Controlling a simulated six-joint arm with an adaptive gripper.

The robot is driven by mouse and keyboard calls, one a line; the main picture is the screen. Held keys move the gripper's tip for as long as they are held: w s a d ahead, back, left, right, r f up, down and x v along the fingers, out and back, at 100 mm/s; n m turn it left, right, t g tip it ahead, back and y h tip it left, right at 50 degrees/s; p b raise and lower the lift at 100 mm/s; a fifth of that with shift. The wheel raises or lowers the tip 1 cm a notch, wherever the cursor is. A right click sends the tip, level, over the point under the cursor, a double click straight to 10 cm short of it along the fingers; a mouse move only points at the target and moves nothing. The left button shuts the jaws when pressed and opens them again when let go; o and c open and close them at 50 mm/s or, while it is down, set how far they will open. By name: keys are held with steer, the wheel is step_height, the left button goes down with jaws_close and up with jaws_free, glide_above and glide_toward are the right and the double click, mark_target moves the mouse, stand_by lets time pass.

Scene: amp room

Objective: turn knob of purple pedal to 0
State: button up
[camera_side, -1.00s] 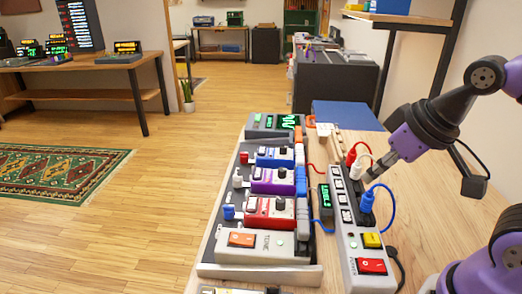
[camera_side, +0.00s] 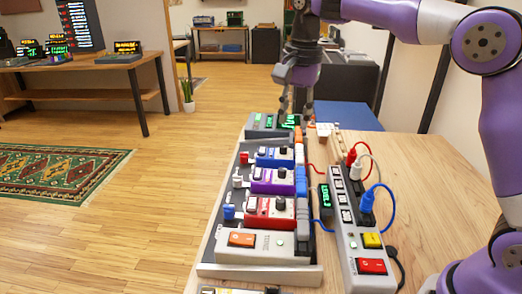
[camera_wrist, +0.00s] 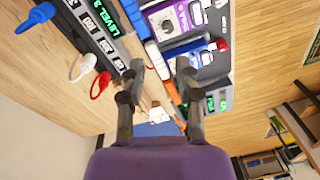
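The purple pedal (camera_side: 272,181) sits on the pedalboard between a blue pedal (camera_side: 274,157) and a red pedal (camera_side: 270,211). Its dark knob (camera_side: 282,173) stands on its top, and its setting is too small to read. In the wrist view, the purple pedal (camera_wrist: 184,16) is at the top, with its knob (camera_wrist: 167,26) beyond the fingertips. My gripper (camera_side: 297,108) points down near the far end of the pedalboard, apart from the purple pedal. Its fingers (camera_wrist: 160,68) are spread with nothing between them.
A small display (camera_wrist: 126,14) reads LEVEL 3. Beside the board lies a power strip (camera_side: 347,235) with red, white and blue plugs standing up. A green-screened pedal (camera_side: 262,124) is at the board's far end. Bare tabletop (camera_side: 440,190) lies to the right.

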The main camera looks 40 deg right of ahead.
mark_target(282, 169)
steer(key=w+f+m, duration=0.1)
steer(key=f, duration=0.3)
steer(key=w+f+m+g, duration=0.1)
steer(key=f, duration=0.4)
steer(key=w+f+m, duration=0.1)
steer(key=f, duration=0.4)
steer(key=shift+w+d+f+m, duration=0.1)
steer(key=shift+d+m, duration=0.05)
steer(key=shift+m, duration=0.15)
steer(key=shift+c, duration=0.4)
jaws_close()
